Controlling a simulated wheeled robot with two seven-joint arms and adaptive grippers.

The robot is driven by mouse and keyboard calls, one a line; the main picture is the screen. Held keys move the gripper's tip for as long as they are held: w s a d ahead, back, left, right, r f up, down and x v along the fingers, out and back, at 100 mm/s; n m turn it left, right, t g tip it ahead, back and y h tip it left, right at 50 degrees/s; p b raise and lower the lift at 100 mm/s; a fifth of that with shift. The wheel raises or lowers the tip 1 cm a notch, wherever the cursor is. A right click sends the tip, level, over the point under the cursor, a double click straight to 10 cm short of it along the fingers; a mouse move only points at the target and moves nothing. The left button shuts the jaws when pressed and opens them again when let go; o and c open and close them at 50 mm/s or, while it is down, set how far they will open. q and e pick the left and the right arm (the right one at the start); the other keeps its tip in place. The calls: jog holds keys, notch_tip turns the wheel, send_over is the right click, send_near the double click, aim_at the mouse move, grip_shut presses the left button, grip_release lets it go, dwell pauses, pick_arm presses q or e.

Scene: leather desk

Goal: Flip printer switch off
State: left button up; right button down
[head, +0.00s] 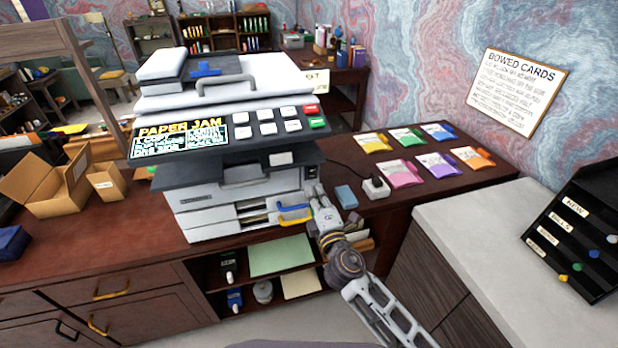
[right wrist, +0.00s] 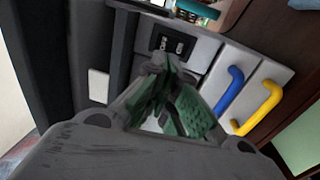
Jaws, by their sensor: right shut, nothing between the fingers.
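The white and dark grey printer (head: 205,195) stands on the brown desk, its screen (head: 180,136) reading "PAPER JAM". A small black switch panel (head: 311,172) is at the right end of its front. In the right wrist view, the panel (right wrist: 173,42) shows small light markings; the switch position is too small to tell. My right gripper (head: 318,192) is shut and empty, just in front of the printer and below the panel. In the right wrist view its green-padded fingertips (right wrist: 165,68) are close to the panel; I cannot tell whether they touch. My left gripper is out of view.
A blue handle (right wrist: 229,95) and a yellow handle (right wrist: 262,105) stick out of the printer's trays beside my right gripper. A white plug block (head: 377,187) and a blue box (head: 346,197) lie to the right. Coloured packets (head: 407,172) lie farther right. Open cardboard boxes (head: 62,190) stand left.

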aim_at(312, 173)
jog(key=shift+p+x, duration=0.45)
jog(key=shift+x, duration=2.45)
